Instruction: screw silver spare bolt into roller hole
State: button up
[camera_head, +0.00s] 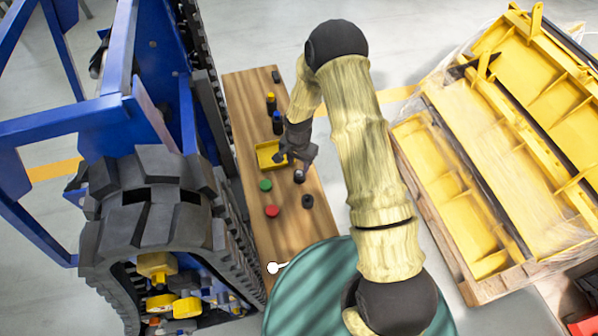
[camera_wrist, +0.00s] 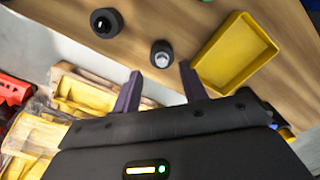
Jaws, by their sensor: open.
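A small dark piece with a silver-grey top (camera_wrist: 162,53) stands on the wooden bench, just beyond my fingertips in the wrist view. It looks like the silver bolt, but it is too small to be sure. It also shows in the head view (camera_head: 299,176), just below my gripper (camera_head: 302,157). In the wrist view my gripper (camera_wrist: 160,72) is open, with nothing between its two fingers. Yellow rollers (camera_head: 187,307) show inside the black track (camera_head: 150,215) at the lower left of the head view. I cannot make out a roller hole.
The bench (camera_head: 280,240) holds a yellow tray (camera_wrist: 235,58), a black ring (camera_wrist: 106,22), a green disc (camera_head: 265,186), a red disc (camera_head: 272,211) and small yellow and blue-topped pieces (camera_head: 277,122). The blue-framed carrier stands left; a pallet of yellow parts (camera_head: 500,150) stands right.

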aim_at(299, 172)
jog(key=shift+w+f, duration=0.1)
jog(key=shift+f, duration=0.05)
jog(key=shift+w+d+f+p, duration=0.15)
jog(key=shift+w+f+p, duration=0.05)
jog(key=shift+f+p, duration=0.75)
jog(key=shift+w+f+p, duration=0.15)
jog(key=shift+f+p, duration=0.4)
jog(key=shift+f, duration=1.05)
grip_shut()
